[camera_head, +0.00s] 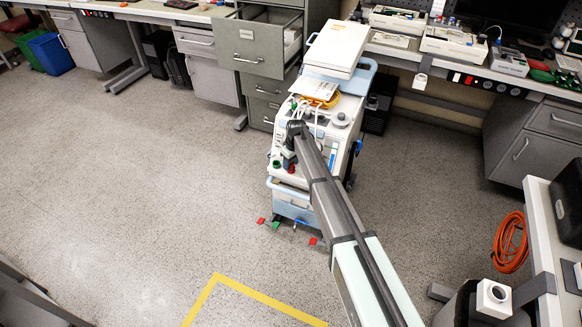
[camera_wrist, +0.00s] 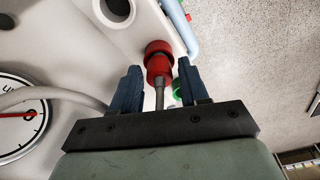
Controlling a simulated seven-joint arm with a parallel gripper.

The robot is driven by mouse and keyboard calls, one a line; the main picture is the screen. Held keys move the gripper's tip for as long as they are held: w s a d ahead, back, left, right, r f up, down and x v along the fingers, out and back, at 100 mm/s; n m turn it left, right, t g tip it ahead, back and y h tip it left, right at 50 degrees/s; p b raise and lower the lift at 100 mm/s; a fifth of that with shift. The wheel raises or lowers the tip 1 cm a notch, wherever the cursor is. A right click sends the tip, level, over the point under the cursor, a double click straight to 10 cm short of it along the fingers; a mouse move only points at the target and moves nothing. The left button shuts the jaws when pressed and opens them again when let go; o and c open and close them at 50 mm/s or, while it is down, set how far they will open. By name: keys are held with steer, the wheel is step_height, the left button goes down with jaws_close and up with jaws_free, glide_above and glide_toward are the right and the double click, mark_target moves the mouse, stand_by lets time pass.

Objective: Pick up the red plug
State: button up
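The red plug (camera_wrist: 158,70) shows in the wrist view as a red cylinder with a wider red collar and a thin dark grey stem. It appears to sit at the edge of a white machine panel. My gripper (camera_wrist: 159,67) is open, with one dark blue finger on each side of the plug. Gaps show between both fingers and the plug. In the head view my gripper (camera_head: 289,160) is at the front left of the medical cart's top, and a small red spot (camera_head: 291,169) shows just under it. The arm hides part of the cart there.
A green part (camera_wrist: 177,92) lies close behind the right finger, and a dial gauge (camera_wrist: 18,118) and grey hose (camera_wrist: 55,95) are at left. In the head view the white cart (camera_head: 305,180) stands before an open drawer cabinet (camera_head: 258,45). The floor at left is clear.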

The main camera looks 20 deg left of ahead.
jaws_close()
steer(key=shift+r, duration=0.15)
step_height(320, 180, up, 10)
steer(key=shift+f, duration=0.1)
stand_by(0.6)
